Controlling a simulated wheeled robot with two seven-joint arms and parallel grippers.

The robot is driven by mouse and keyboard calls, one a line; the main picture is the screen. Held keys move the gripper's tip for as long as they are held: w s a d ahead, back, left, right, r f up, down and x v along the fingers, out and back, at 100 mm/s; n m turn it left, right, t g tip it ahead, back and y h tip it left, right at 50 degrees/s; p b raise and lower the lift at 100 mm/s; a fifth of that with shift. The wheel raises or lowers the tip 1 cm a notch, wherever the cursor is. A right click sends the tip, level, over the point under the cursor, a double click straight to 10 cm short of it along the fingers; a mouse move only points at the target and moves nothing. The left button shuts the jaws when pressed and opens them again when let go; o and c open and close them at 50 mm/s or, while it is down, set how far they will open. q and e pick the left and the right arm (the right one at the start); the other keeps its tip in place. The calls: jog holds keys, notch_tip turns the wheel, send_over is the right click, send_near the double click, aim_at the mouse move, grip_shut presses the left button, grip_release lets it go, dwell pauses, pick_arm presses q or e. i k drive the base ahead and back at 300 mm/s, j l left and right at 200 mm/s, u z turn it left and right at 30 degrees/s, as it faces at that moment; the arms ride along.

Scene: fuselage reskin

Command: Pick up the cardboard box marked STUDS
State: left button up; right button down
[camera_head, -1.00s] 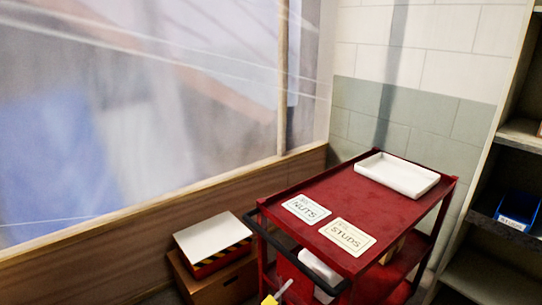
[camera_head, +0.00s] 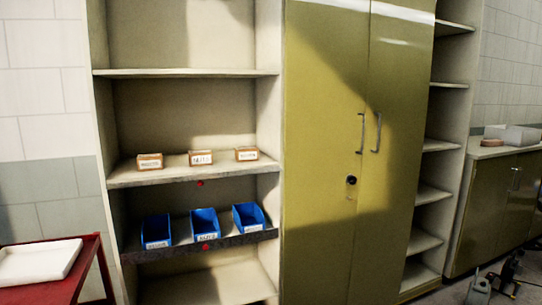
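Several small cardboard boxes with white labels stand in a row on a middle shelf of the open shelving: a left box (camera_head: 149,161), a middle box (camera_head: 200,158) and a right box (camera_head: 247,154). Their labels are too small to read surely, so I cannot tell which is marked STUDS. A red dot (camera_head: 200,183) marks the shelf edge below the middle box. Neither of my grippers is in view.
Blue bins (camera_head: 204,225) stand on the shelf below. The red cart (camera_head: 88,262) with a white tray (camera_head: 38,262) is at lower left. A closed yellow-green cabinet (camera_head: 325,150) stands right of the shelving. A counter (camera_head: 490,190) is at far right.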

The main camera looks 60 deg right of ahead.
aim_at(243, 154)
jog(key=z, duration=1.9)
